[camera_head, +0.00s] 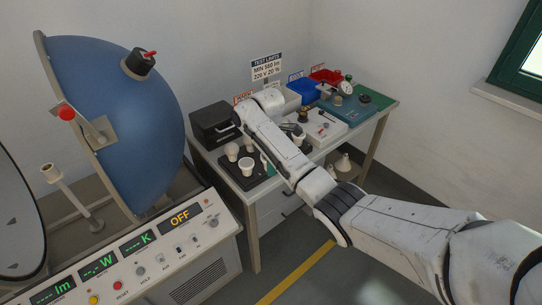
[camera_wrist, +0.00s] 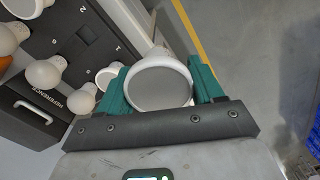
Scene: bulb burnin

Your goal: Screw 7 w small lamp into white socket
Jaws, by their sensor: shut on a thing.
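My gripper (camera_wrist: 160,85) has two teal fingers shut on a white lamp (camera_wrist: 160,84). The lamp's round, flat grey face points toward the wrist camera, and a narrower white part shows behind it. I cannot read any wattage on it. In the head view my arm reaches over the bench and hides most of the gripper and the held lamp. A black tray (camera_head: 229,175) with white lamps lies beside it; it also shows in the wrist view (camera_wrist: 75,40). A pale cup-topped post (camera_head: 50,172) stands by the blue sphere; I cannot tell whether it is the white socket.
Several round white lamps (camera_wrist: 45,73) stand on the tray. A black box (camera_head: 213,125) is behind it. A white tester (camera_head: 325,128), a blue bin (camera_head: 303,92) and a red bin (camera_head: 325,76) are farther right. The control panel (camera_head: 160,245) reads OFF beneath the sphere (camera_head: 130,100).

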